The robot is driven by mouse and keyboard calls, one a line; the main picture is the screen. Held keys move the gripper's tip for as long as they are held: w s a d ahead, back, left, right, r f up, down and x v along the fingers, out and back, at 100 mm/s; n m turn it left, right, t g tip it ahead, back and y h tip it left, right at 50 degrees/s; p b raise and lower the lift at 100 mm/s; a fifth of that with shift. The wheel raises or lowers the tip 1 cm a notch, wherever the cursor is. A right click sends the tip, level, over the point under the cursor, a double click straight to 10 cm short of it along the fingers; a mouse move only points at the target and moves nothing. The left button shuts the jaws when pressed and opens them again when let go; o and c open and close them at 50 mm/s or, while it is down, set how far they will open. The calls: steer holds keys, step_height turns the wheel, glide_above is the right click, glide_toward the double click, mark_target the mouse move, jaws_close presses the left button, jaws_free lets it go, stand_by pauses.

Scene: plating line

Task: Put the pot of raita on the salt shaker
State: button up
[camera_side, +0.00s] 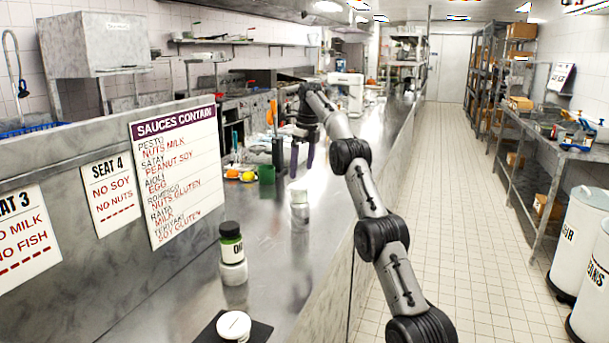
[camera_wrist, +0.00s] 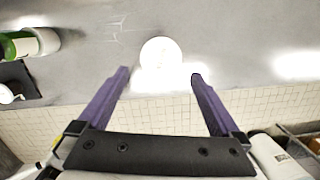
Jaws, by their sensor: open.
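My gripper (camera_side: 301,168) is open and empty, with purple fingers pointing down above the steel counter. A white round container (camera_side: 299,207) stands on the counter below it; in the wrist view the same container (camera_wrist: 160,53) lies just beyond the gap between the fingertips (camera_wrist: 160,76). A white round-topped container (camera_side: 234,324) sits on a black mat (camera_side: 262,331) at the front. I cannot read which white one is the raita pot or the salt shaker.
A green cup (camera_side: 266,175) and a plate with orange and yellow items (camera_side: 240,176) stand farther back. A sauces sign (camera_side: 177,172) hangs on the panel along the counter's left. The counter's right edge drops to the tiled floor (camera_side: 455,215). Counter around the middle container is clear.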

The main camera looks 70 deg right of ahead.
steer(key=a+r+n+t, duration=0.1)
steer(key=a+r+n, duration=0.2)
steer(key=a+n, duration=0.45)
steer(key=s+a+r+n, duration=0.1)
steer(key=a+r+n, duration=0.3)
steer(key=a, duration=0.7)
steer(key=a+r+n+t, duration=0.1)
steer(key=a+r+n, duration=0.2)
steer(key=a+n, duration=0.45)
steer(key=s+a+f+n+t, duration=0.1)
steer(key=s+a+f+n, duration=0.3)
steer(key=s+a+n, duration=0.65)
steer(key=s+a+f+n+t, duration=0.1)
steer(key=s+a+f+n, duration=0.7)
steer(key=s, duration=0.3)
steer(key=shift+a+f+n, duration=0.15)
steer(key=shift+f+n, duration=0.2)
steer(key=shift+f, duration=0.35)
